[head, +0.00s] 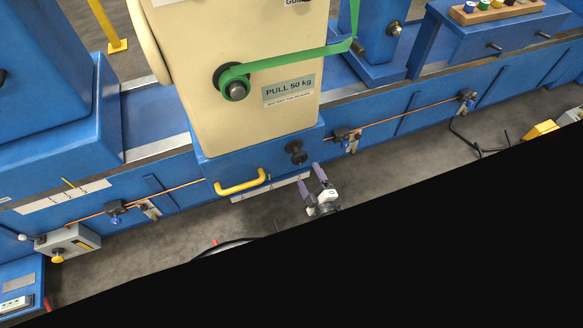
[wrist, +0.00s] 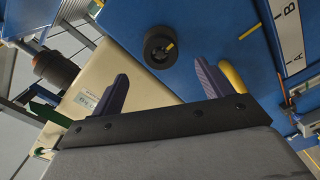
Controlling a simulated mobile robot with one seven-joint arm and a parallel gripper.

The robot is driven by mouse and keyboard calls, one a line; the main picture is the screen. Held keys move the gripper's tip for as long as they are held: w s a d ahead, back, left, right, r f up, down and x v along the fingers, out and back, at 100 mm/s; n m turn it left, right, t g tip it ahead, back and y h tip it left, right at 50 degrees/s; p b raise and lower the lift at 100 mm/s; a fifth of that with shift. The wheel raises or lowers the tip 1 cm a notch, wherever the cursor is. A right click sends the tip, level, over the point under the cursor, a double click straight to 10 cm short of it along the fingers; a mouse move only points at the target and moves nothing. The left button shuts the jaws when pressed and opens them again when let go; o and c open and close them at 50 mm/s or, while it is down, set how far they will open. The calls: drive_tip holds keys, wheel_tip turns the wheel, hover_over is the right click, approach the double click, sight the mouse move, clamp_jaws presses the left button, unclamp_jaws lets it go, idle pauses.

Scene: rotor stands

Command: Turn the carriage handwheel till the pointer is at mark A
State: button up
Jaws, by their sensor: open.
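The carriage handwheel (head: 296,152) is a small black knob on the blue front of the carriage. In the wrist view the handwheel (wrist: 154,50) has a yellow mark and lies ahead of my fingertips. My gripper (head: 312,171) has purple fingers, spread apart and empty, just below and right of the handwheel. In the wrist view my gripper (wrist: 160,68) shows the fingers to either side of the knob, apparently not touching it. A white scale strip (wrist: 288,35) carries letters A and B. A thin yellow pointer (wrist: 250,32) seems to end beside it between A and B; its exact reading is unclear.
A yellow handle (head: 240,182) is left of the handwheel. The cream carriage housing (head: 215,125) with a green belt (head: 290,60) rises above. A copper rod (head: 410,115) with clamps runs along the blue bed. A black area hides the head view's lower right.

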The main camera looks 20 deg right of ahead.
drive_tip(key=w+b, duration=0.1)
drive_tip(key=w, duration=0.6)
drive_tip(key=shift+a+b, duration=0.15)
drive_tip(key=shift+b, duration=0.15)
drive_tip(key=shift+w, duration=0.1)
drive_tip(key=c, duration=1.1)
drive_tip(key=shift+a+n, duration=0.1)
drive_tip(key=shift+n, duration=0.2)
